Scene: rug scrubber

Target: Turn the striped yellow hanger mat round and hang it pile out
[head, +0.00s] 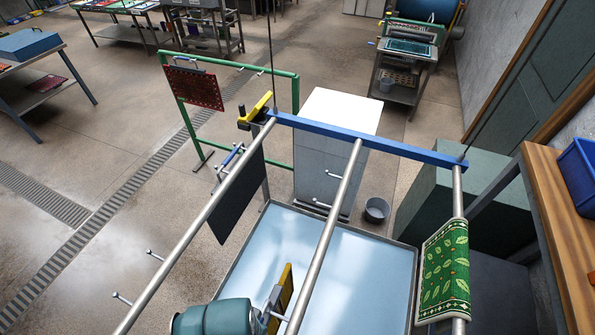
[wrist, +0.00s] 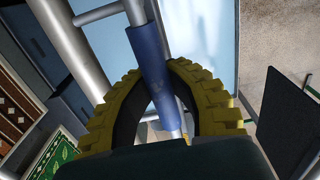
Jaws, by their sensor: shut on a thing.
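My gripper (head: 277,298) is at the bottom of the head view, above the pale basin. In the wrist view its yellow ribbed fingers (wrist: 152,78) are shut on a blue grip (wrist: 147,52) around a thin grey bar. I cannot make out a mat below this grip. No yellow striped face shows in either view. A plain dark mat (head: 238,196) hangs by the left rail with a blue handle at its top. It also shows at the right of the wrist view (wrist: 291,108). I cannot tell its other face.
Three steel rails (head: 330,220) run to a blue crossbar (head: 365,145). A green leaf mat (head: 443,270) drapes over the right rail. A red mat (head: 194,88) hangs on a green frame (head: 297,105). The wide basin (head: 290,240) lies below. A wooden bench (head: 560,210) stands at right.

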